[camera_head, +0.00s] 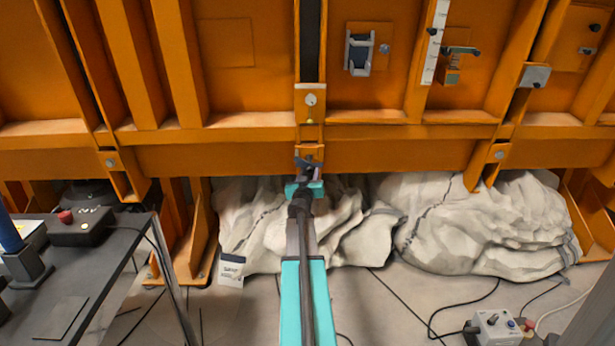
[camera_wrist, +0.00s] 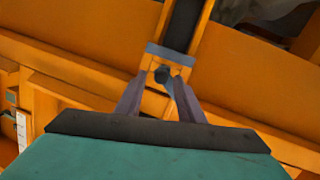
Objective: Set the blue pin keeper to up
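A blue-grey keeper plate (camera_wrist: 171,54) sits across an orange bracket in the wrist view, with a dark round pin or knob (camera_wrist: 163,74) just below it. In the head view the orange bracket (camera_head: 309,151) is at the lower middle of the orange frame, and the keeper is largely hidden by my gripper. My gripper (camera_wrist: 160,82) points at the bracket. Its two grey-purple fingers are apart, one on each side of the dark knob. I cannot tell whether they touch it.
The orange frame (camera_head: 400,158) spans the view. A latch (camera_head: 359,53), a white scale (camera_head: 435,42) and a handle (camera_head: 460,51) are at upper right. Pale sacks (camera_head: 480,225) lie below. A dark table (camera_head: 75,270) stands at left; a control box (camera_head: 496,328) and cables are at lower right.

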